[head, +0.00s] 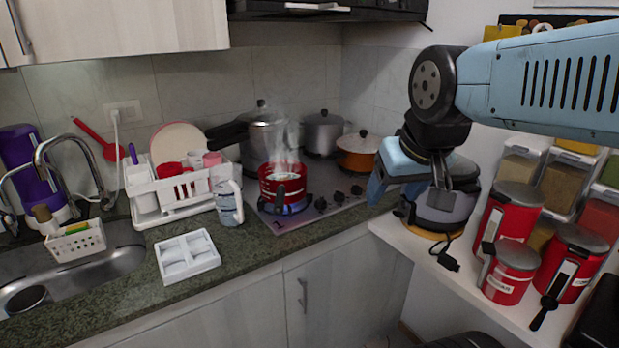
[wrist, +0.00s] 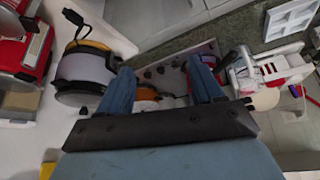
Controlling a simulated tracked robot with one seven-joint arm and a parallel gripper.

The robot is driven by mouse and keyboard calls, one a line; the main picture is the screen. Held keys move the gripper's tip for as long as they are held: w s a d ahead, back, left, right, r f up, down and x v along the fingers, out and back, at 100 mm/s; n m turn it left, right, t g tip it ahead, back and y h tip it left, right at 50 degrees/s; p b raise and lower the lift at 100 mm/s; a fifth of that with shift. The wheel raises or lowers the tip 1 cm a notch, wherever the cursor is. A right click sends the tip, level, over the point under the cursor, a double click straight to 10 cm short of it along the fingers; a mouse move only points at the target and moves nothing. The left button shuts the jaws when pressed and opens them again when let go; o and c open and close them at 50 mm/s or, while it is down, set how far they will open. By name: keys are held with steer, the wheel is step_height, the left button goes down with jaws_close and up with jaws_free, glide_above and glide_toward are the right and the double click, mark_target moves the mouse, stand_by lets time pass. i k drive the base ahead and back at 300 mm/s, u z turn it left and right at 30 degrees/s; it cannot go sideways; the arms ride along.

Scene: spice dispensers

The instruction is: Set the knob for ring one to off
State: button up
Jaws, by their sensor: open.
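The cooktop (head: 298,214) is set into the dark counter. Several black knobs (head: 338,196) sit in a row along its right front side; which one belongs to ring one I cannot tell. My gripper (head: 388,198) is open and empty, right of the knobs and in the air near the white shelf. In the wrist view, the open fingers (wrist: 160,66) have some knobs (wrist: 177,63) showing between them, apart from both fingers. The knob markings are too small to read.
A measuring jug (head: 229,203) is left of the cooktop. Red canisters (head: 512,215) and a round appliance (head: 440,213) crowd the white shelf (head: 492,312).

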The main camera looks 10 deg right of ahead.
mark_target(320, 204)
steer(key=k, duration=1.2)
steer(key=u, duration=0.8)
steer(key=i, duration=1.7)
steer(key=z, duration=0.25)
